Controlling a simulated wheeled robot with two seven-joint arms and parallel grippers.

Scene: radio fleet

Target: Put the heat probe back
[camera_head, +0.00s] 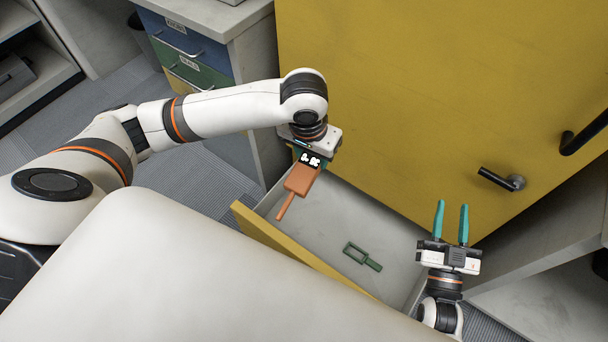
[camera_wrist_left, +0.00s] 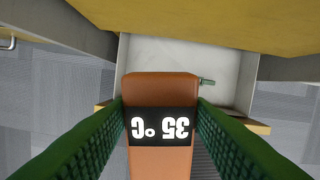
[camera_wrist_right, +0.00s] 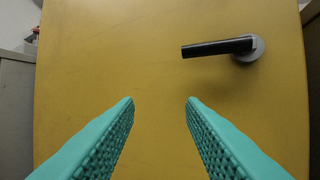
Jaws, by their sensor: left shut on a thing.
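The heat probe (camera_head: 298,182) is an orange-brown device with a thin tip and a dark display. My left gripper (camera_head: 308,158) is shut on it and holds it above the left part of the open drawer (camera_head: 335,200). In the left wrist view the heat probe (camera_wrist_left: 161,88) sits between both green fingers, and its display reads 35 °C upside down. The drawer (camera_wrist_left: 150,54) shows behind it. My right gripper (camera_head: 451,222) is open and empty at the drawer's right end; in its wrist view the teal fingers (camera_wrist_right: 160,112) are apart, facing the yellow door.
A green object with a square frame and handle (camera_head: 362,256) lies in the drawer, which is otherwise bare. The yellow door (camera_head: 420,90) with a dark lever handle (camera_head: 500,180) stands behind. A cabinet with blue and green drawers (camera_head: 190,55) is at the upper left.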

